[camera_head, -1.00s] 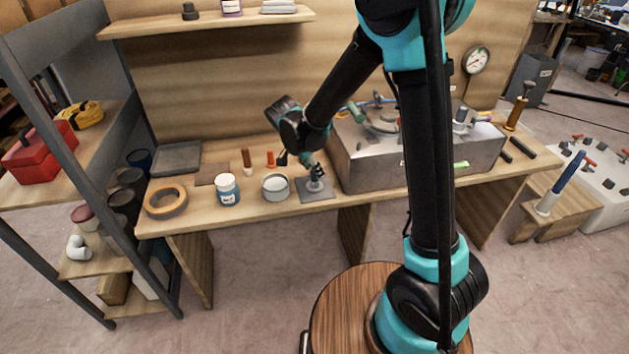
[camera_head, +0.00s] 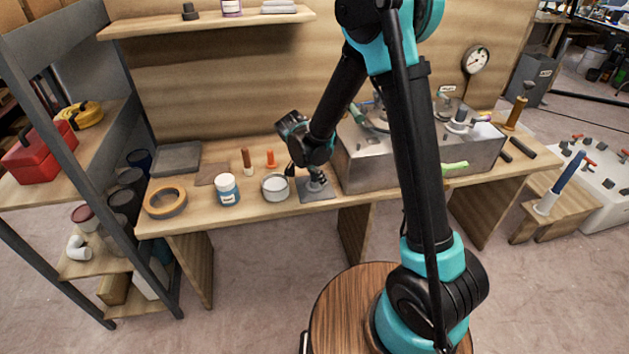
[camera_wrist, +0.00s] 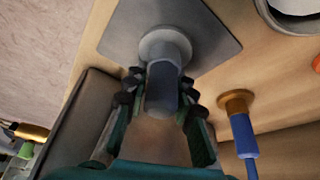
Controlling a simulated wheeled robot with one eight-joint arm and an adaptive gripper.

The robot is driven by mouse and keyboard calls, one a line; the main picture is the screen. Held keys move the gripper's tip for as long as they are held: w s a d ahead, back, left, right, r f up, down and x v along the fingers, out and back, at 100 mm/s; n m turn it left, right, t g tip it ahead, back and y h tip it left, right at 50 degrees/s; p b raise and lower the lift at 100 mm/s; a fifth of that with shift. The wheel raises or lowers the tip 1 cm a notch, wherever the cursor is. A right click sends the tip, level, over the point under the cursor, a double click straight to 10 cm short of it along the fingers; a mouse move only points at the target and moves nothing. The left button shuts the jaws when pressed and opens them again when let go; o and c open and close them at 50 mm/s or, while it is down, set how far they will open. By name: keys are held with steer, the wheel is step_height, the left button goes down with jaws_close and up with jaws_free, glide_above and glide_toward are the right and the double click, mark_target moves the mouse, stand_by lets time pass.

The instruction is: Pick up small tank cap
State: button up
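The small tank cap (camera_wrist: 164,85) is grey, with a round flanged base and an upright grip. It stands on a flat grey plate (camera_wrist: 205,30) on the workbench. In the head view the cap (camera_head: 316,184) is partly hidden under my gripper (camera_head: 308,172), and the plate (camera_head: 318,196) shows around it. In the wrist view the two dark fingers of my gripper (camera_wrist: 160,88) are spread on either side of the cap's grip. The fingers look open; small gaps or light contact at the grip are hard to tell.
A metal tank (camera_head: 365,172) stands right of the plate. An open round tin (camera_head: 275,188), a white-blue jar (camera_head: 228,190) and a tape roll (camera_head: 166,202) stand to the left. In the wrist view a blue-handled piece with a brass collar (camera_wrist: 242,130) stands near the right finger.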

jaws_close()
step_height(320, 180, up, 20)
stand_by(0.7)
steer(key=shift+s, duration=0.15)
